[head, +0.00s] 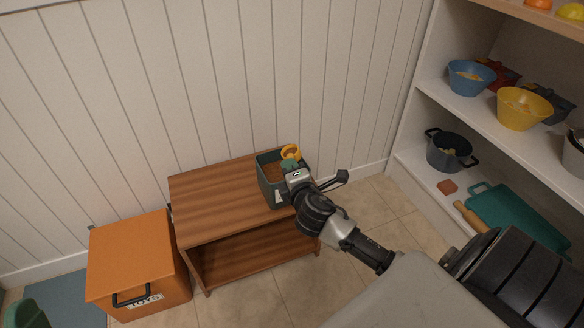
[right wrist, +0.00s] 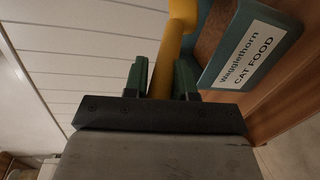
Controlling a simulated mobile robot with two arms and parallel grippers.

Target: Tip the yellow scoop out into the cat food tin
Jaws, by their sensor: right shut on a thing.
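The cat food tin (head: 265,187) is a dark teal open box with brown food inside, standing on the right part of a wooden cabinet. Its white label reading "CAT FOOD" shows in the right wrist view (right wrist: 246,55). The yellow scoop (head: 290,149) shows as a small yellow ring at the tin's back right rim. My right gripper (head: 291,164) is shut on the scoop's yellow handle (right wrist: 172,48), beside and partly over the tin. Whether the scoop is above or inside the tin, and what it holds, I cannot tell.
The wooden cabinet (head: 210,205) has free top to the left of the tin. An orange toy box (head: 135,255) stands left of it. White shelves (head: 480,112) on the right hold bowls, a dark pot (head: 449,150) and a teal tray (head: 520,215). A panelled wall is behind.

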